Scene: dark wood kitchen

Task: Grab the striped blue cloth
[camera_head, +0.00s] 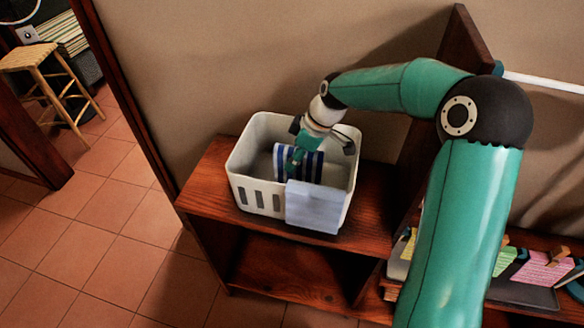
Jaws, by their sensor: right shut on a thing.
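The striped blue cloth (313,170), with blue and white stripes, is inside the white basket (236,190) on the wooden shelf unit. My right gripper (297,163) reaches down into the basket and is shut on the striped cloth near its upper left part. The fingertips are partly hidden against the cloth. My left gripper is not in view.
A plain light blue cloth (313,206) hangs over the basket's front rim. The wooden shelf (205,180) has some bare top left of the basket. A wooden upright panel (428,125) stands to the right. Colourful items (535,268) lie lower right; a stool (40,65) stands far left.

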